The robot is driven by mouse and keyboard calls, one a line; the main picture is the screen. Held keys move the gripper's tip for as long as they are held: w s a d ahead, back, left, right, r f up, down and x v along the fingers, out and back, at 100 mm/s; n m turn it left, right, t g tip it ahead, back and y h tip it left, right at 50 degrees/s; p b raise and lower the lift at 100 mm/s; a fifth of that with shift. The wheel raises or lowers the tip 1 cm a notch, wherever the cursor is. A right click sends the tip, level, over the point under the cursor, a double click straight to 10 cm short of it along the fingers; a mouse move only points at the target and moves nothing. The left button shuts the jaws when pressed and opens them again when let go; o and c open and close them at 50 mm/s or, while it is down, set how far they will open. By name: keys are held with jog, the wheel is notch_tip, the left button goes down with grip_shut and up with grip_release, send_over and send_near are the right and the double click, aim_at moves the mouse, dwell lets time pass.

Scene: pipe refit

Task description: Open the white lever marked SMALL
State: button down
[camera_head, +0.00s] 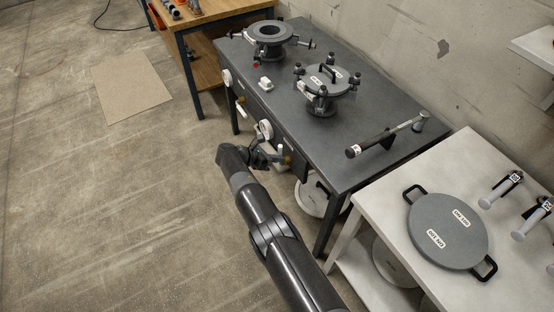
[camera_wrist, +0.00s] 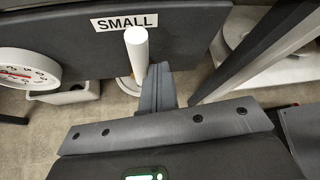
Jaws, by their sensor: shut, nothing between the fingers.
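The white lever (camera_wrist: 137,48) shows in the wrist view just below the SMALL label (camera_wrist: 124,22) on the dark front panel. It is a round white bar with its end toward the camera. My gripper (camera_wrist: 158,76) is shut, with its grey fingers together and empty. The fingertips are close beside the lever's right side in the wrist view; I cannot tell whether they touch it. In the head view my gripper (camera_head: 277,158) is low at the front of the dark bench (camera_head: 322,135), and the lever there is hard to make out.
A round gauge (camera_wrist: 24,70) is left of the lever. The bench top holds a lidded flange (camera_head: 327,80), an open flange (camera_head: 269,33) and a black-handled tool (camera_head: 385,138). A pale table (camera_head: 385,195) with a grey disc lid (camera_head: 447,232) stands at right.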

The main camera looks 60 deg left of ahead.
jog(key=shift+r, duration=0.1)
dwell(0.7)
jog(key=v, duration=1)
jog(key=shift+s, duration=0.4)
jog(key=shift+r, duration=0.1)
